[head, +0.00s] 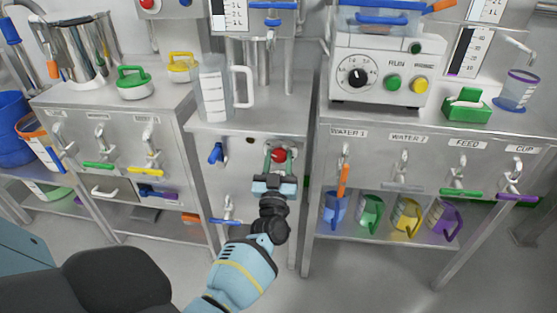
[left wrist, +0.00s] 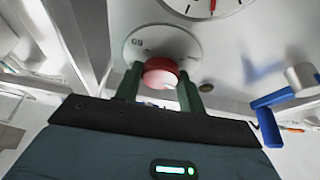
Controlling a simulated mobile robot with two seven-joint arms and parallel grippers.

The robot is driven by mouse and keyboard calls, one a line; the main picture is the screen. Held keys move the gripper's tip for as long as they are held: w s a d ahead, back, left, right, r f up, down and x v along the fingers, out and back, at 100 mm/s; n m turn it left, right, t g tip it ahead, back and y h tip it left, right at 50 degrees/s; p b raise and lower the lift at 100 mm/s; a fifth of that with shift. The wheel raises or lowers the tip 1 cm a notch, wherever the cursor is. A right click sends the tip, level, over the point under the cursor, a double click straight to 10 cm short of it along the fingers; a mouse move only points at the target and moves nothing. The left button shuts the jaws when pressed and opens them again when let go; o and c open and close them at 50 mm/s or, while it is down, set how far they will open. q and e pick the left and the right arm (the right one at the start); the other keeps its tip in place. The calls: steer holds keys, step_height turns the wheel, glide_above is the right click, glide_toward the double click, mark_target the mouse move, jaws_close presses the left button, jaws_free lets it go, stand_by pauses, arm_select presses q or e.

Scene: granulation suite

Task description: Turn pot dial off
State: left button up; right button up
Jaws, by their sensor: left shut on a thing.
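The red dial (head: 279,155) sits on a round pale plate on the front panel of the middle steel cabinet (head: 240,123). In the left wrist view the red dial (left wrist: 160,73) shows between two green fingers, in front of the marked plate (left wrist: 150,45). My left gripper (head: 278,164) is shut on the dial from the front, one finger on each side. The left gripper's fingers (left wrist: 160,88) hide the dial's sides in the left wrist view. I cannot read the dial's setting. My right gripper is not in view.
A blue lever (head: 215,153) is left of the dial, and a blue-handled tap (head: 226,221) is lower left. A clear jug (head: 213,90) stands on the cabinet top. The right bench (head: 430,128) has several taps in front. Floor between the benches is clear.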

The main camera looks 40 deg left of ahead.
arm_select(q)
steer(key=n+g+y, duration=0.1)
steer(key=n, duration=0.2)
steer(key=n+g+y, duration=0.1)
steer(key=n, duration=0.2)
steer(key=shift+d, duration=0.1)
steer(key=n+g+y+p, duration=0.1)
steer(key=n+g, duration=0.1)
steer(key=n, duration=0.3)
steer(key=shift+w, duration=0.1)
steer(key=shift+n+g+y+p, duration=0.35)
steer(key=shift+n+g, duration=0.45)
steer(key=shift+n, duration=0.6)
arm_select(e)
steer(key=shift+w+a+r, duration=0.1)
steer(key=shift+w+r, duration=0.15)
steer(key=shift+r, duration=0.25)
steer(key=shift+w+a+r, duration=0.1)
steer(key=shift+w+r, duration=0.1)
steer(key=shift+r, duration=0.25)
arm_select(q)
steer(key=shift+n, duration=0.5)
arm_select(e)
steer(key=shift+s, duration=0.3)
arm_select(q)
steer(key=o, duration=0.8)
steer(key=shift+o, duration=0.8)
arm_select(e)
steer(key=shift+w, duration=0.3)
